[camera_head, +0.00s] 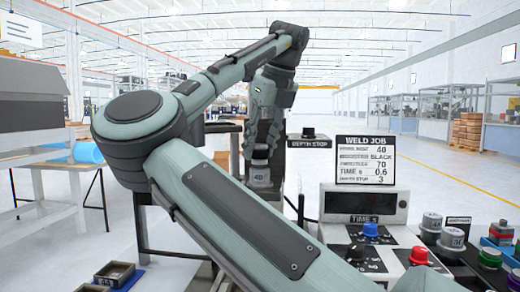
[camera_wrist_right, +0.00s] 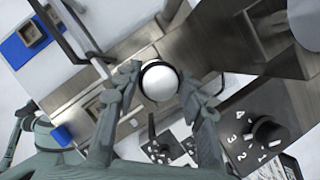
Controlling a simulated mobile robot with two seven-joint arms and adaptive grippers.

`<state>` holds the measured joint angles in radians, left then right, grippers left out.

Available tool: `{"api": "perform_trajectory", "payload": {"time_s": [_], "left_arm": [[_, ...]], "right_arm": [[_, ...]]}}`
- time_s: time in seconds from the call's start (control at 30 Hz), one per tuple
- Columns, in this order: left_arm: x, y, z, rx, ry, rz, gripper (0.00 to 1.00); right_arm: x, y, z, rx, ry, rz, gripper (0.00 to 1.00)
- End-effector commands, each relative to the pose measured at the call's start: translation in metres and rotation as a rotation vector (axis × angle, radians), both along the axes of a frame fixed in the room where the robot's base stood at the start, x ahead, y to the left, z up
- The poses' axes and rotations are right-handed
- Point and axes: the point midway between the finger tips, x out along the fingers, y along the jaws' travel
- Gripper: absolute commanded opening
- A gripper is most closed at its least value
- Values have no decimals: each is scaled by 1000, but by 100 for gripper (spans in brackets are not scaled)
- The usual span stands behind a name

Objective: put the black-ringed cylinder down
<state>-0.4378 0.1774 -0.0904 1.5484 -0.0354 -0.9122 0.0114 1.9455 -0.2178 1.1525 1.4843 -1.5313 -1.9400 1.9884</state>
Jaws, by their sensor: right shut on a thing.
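The black-ringed cylinder (camera_head: 260,177) is grey with a dark band and a label that seems to read 40. My right gripper (camera_head: 262,150) points down and is shut on it, partly hidden by my arm in the head view. In the right wrist view the cylinder (camera_wrist_right: 160,82) shows its round white end with a black ring, between the two fingers of the gripper (camera_wrist_right: 162,88). Whether its underside touches anything is hard to tell. My left gripper is not in view.
A control box with knobs (camera_head: 370,231) and a WELD JOB sign (camera_head: 366,160) stand right of the cylinder. Other grey cylinders (camera_head: 451,240) and coloured-top ones stand at far right. Small trays (camera_head: 114,273) lie lower left. A numbered dial (camera_wrist_right: 268,132) is near the gripper in the wrist view.

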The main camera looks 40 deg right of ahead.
Motion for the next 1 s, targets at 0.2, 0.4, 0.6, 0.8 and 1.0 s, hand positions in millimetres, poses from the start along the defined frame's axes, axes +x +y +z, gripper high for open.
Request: {"api": "perform_trajectory", "payload": {"time_s": [0.2,0.4,0.6,0.8,1.0], "left_arm": [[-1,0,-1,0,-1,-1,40],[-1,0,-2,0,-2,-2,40],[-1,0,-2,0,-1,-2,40],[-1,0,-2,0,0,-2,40],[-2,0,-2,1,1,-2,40]], "right_arm": [[0,0,-8,-1,0,0,7],[0,0,-9,-1,0,0,7],[0,0,-10,0,0,0,58],[0,0,-10,0,0,0,61],[-1,0,-4,-1,-1,-1,61]]}}
